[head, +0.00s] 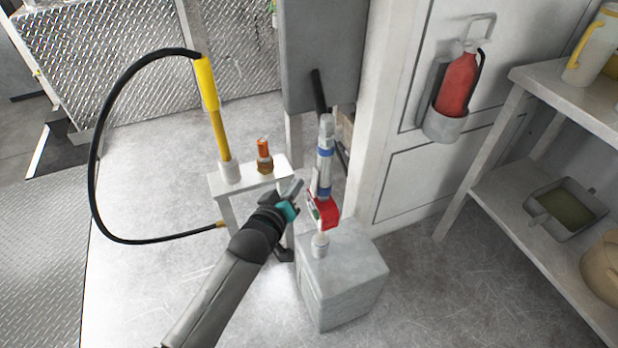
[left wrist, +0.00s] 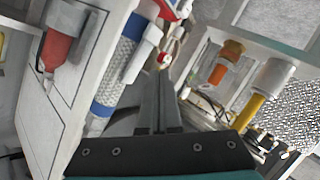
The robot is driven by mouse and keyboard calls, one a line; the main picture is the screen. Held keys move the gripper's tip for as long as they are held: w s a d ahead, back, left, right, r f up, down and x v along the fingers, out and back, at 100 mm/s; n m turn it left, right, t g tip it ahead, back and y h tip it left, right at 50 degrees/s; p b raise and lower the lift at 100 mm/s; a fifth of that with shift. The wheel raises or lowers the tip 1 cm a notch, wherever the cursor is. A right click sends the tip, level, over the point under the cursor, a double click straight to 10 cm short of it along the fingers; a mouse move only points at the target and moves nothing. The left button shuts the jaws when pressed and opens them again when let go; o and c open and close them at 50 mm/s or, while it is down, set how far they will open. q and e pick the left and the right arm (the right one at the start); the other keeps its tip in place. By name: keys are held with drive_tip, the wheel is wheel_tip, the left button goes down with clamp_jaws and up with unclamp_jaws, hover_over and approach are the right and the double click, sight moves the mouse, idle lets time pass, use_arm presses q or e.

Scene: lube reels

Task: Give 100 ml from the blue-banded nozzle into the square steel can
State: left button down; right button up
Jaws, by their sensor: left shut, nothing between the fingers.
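The blue-banded nozzle (head: 324,160) stands nearly upright over the square steel can (head: 342,285), its lower end at the can's top opening. It has a red part (head: 329,209) low on its body. Whether the tip is inside the opening is too small to tell. In the left wrist view the nozzle (left wrist: 122,62) runs along the left, with blue bands and a mesh-like sleeve. My left gripper (head: 296,190) is shut and empty, just left of the nozzle and apart from it. Its closed fingers (left wrist: 165,100) fill the middle of the left wrist view. My right gripper is not in view.
A white stand (head: 247,181) at left holds a yellow nozzle (head: 215,115) with a looping black hose, and an orange nozzle (head: 264,150). A grey cabinet (head: 320,50) is behind. A fire extinguisher (head: 457,84) hangs on the wall; a shelf (head: 520,215) is at right.

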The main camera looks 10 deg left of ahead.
use_arm(q)
drive_tip(key=shift+a, duration=0.1)
drive_tip(key=s+a+p, duration=0.1)
drive_tip(key=a+r+p, duration=0.1)
drive_tip(key=s+a+p, duration=0.1)
drive_tip(key=a, duration=0.1)
drive_tip(key=shift+s+r+p, duration=0.3)
drive_tip(key=shift+s+p, duration=0.05)
drive_tip(key=shift+d, duration=0.1)
idle(0.5)
